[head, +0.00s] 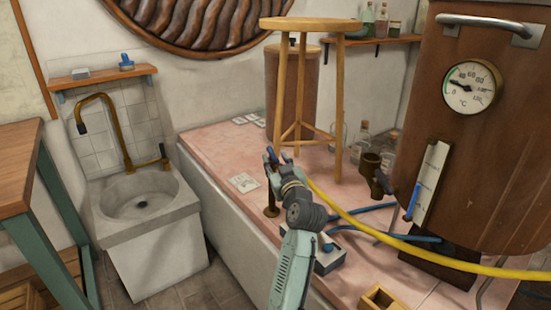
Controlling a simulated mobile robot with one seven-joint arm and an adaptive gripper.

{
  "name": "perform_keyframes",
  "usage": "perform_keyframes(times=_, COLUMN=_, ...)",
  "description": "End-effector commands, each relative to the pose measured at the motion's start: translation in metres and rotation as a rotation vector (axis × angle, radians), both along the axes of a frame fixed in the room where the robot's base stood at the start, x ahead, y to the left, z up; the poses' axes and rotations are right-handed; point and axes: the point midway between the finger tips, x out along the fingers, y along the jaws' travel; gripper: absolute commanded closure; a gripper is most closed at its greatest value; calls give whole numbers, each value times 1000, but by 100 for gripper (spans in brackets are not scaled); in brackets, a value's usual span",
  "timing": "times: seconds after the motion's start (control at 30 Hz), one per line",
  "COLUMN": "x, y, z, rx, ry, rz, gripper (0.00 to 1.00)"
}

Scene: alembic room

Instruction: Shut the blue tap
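My gripper (273,162) is at the end of my arm, over the pink tiled platform in the middle of the head view. A brown upright post (271,206) with a round foot stands just below, partly hidden by my arm.
A wooden stool (303,90) stands behind my gripper. A yellow hose (370,229) and blue hoses cross the platform (215,143) to the right. A large copper-brown vessel (480,140) with a gauge fills the right. The stone sink (140,200) stands left.

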Motion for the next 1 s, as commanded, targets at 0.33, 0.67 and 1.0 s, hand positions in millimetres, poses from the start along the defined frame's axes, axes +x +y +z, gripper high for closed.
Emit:
perform_keyframes(times=0.33, x=10, y=4, z=0, rx=-1, ry=-1, rz=1, gripper=64)
perform_keyframes(times=0.67, x=10, y=4, z=0, rx=0, ry=-1, rz=1, gripper=81)
perform_keyframes(times=1.0, x=10, y=4, z=0, rx=0, ry=-1, rz=1, gripper=100)
